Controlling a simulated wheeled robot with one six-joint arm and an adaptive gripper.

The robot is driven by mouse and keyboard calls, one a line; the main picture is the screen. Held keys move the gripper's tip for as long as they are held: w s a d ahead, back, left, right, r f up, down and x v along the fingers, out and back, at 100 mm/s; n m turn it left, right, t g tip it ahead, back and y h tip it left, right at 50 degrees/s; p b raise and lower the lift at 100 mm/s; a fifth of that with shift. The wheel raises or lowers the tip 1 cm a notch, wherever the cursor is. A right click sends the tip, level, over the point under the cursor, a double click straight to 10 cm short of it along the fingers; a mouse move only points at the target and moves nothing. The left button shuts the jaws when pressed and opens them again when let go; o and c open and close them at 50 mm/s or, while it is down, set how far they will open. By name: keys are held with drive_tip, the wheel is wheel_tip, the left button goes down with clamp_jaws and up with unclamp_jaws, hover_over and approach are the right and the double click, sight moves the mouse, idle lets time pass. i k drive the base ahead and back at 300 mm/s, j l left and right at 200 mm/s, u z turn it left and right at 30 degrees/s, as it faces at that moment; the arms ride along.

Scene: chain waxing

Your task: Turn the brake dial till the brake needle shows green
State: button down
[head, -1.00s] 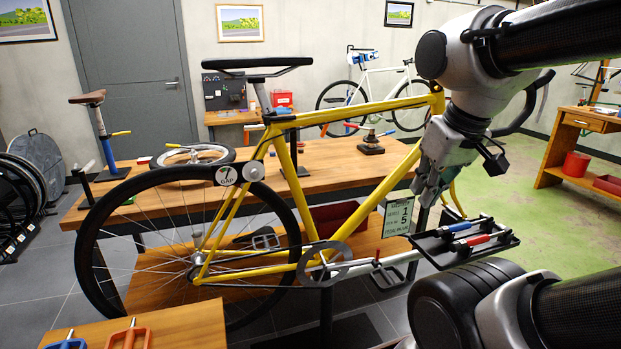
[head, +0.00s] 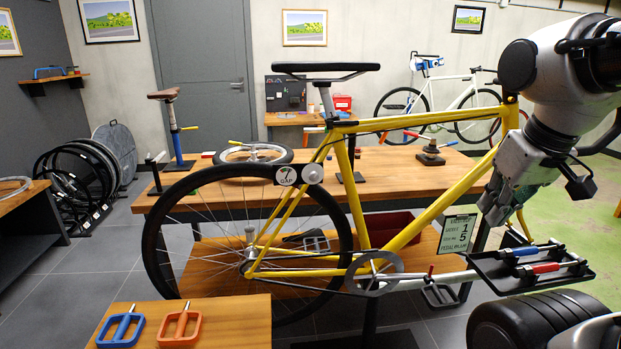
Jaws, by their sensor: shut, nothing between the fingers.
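The round white brake gauge (head: 287,175) marked GAP sits on the yellow bike frame above the rear wheel. It has a dark needle; the needle's colour zone is too small to tell. The pale round brake dial (head: 313,174) is just right of the gauge, uncovered. My gripper (head: 491,215) is shut and empty, pointing down at the right, in front of the front part of the yellow frame (head: 440,205). It is well to the right of the dial and apart from it. Its fingertips are small in this view.
A wooden table (head: 385,160) with a loose wheel stands behind the bike. A small bench (head: 240,312) with blue and orange pedals is at the front left. A card (head: 457,233) hangs near my gripper.

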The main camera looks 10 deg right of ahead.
sight(313, 176)
drive_tip(key=j+z, duration=0.2)
drive_tip(key=z, duration=0.15)
drive_tip(key=j+z, duration=0.2)
drive_tip(key=z, duration=0.15)
drive_tip(key=j+z, duration=0.2)
drive_tip(key=z, duration=0.15)
